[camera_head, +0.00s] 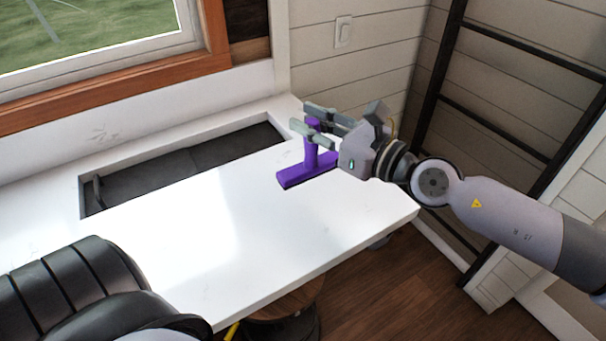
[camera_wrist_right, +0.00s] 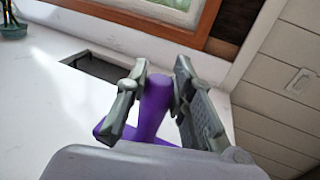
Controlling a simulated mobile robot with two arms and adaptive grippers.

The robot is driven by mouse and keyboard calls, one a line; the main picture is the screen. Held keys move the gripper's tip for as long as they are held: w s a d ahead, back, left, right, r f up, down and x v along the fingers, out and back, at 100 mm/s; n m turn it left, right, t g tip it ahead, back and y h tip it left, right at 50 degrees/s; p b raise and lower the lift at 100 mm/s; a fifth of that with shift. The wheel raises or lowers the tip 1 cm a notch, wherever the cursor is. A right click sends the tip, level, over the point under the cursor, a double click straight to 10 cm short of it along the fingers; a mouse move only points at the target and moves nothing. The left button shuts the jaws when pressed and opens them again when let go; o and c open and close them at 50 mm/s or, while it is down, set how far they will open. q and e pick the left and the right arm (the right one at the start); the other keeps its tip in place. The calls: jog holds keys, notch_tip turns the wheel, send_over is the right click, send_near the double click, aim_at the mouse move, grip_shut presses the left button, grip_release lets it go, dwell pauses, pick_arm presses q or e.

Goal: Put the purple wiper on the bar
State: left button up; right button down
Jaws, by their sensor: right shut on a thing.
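The purple wiper (camera_head: 308,170) is at the right end of the white bar (camera_head: 220,220), its wide head low and its handle upright. I cannot tell whether the head touches the bar top or hangs just above it. My right gripper (camera_head: 314,122) is shut on the wiper's handle from the right. The right wrist view shows the purple handle (camera_wrist_right: 155,103) between the two fingers (camera_wrist_right: 156,95), with part of the head below left, the rest hidden by the gripper body. My left gripper is not in view; a black and grey part of mine covers the lower left.
A dark recessed opening (camera_head: 180,163) is set in the bar behind the wiper, near the window (camera_head: 100,40). A black ladder-like frame (camera_head: 437,85) stands at the right. A round wooden stool (camera_head: 285,300) is under the front edge. The middle of the bar is clear.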

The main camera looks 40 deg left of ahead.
notch_tip(320, 180, down, 15)
jog(key=b, duration=0.2)
jog(key=shift+r, duration=0.2)
jog(key=c, duration=1.4)
grip_release()
jog(key=s+d+b, duration=0.1)
jog(key=d+b, duration=0.2)
jog(key=d, duration=0.9)
jog(key=shift+r, duration=0.2)
